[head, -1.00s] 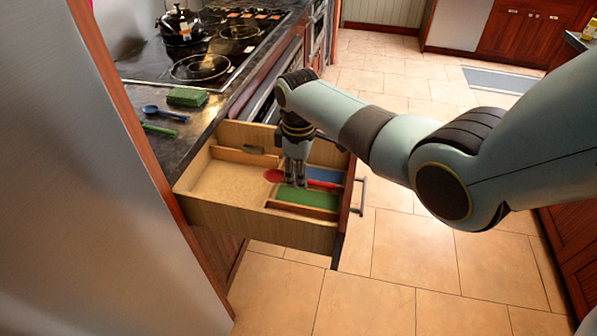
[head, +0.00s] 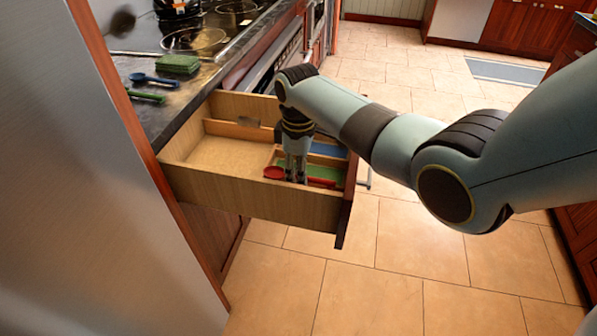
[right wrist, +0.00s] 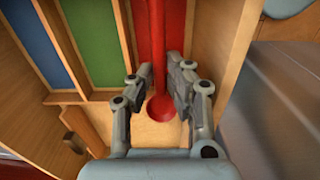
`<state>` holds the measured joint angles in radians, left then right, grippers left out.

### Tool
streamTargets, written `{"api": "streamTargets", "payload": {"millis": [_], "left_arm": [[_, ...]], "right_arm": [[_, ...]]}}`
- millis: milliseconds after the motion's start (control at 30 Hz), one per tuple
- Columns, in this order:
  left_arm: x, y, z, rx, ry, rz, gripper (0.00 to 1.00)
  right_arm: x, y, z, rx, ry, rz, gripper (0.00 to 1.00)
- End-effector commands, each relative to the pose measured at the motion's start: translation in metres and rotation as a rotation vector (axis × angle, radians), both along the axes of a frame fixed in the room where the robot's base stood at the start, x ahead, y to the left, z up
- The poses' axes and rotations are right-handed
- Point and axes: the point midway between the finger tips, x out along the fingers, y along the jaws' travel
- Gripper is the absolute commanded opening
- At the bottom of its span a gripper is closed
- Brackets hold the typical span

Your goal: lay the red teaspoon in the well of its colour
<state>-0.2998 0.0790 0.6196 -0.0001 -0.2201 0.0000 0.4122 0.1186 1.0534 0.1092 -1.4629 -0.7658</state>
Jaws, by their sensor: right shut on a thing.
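The red teaspoon (head: 274,172) is in my right gripper (head: 296,179), low in the open drawer (head: 250,205). In the right wrist view the spoon's round bowl (right wrist: 161,108) shows between the fingers of the gripper (right wrist: 160,68). Its handle runs away over the red well (right wrist: 151,25), red on red, so I cannot tell whether it touches the floor. The bowl is at the well's near end, by the wooden divider. The green well (right wrist: 87,42) and blue well (right wrist: 27,38) lie beside it, with no spoon visible in them. My left gripper is out of view.
On the dark counter lie a blue spoon (head: 155,78), a green spoon (head: 146,97) and a green sponge (head: 178,65). The stove (head: 215,35) is behind. The drawer's large left compartment (head: 220,155) is bare. Drawer walls and thin dividers stand close around the gripper.

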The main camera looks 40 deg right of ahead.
Motion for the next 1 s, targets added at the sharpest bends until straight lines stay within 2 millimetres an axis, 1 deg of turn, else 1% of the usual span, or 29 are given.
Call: {"api": "streamTargets", "payload": {"millis": [33,133,500,700,1000], "left_arm": [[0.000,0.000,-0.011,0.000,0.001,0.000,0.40],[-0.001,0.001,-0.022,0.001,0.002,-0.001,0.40],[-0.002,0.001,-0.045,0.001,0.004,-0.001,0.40],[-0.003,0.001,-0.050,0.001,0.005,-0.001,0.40],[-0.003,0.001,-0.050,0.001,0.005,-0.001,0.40]], "right_arm": [[0.000,0.000,-0.010,0.000,0.000,0.000,0.00],[0.000,0.000,-0.021,-0.001,0.001,0.000,0.00],[0.000,0.000,-0.058,0.000,0.003,0.000,0.00],[0.000,0.000,-0.065,0.001,0.001,0.000,0.00],[0.000,0.000,-0.065,0.000,0.000,0.000,0.00]]}}
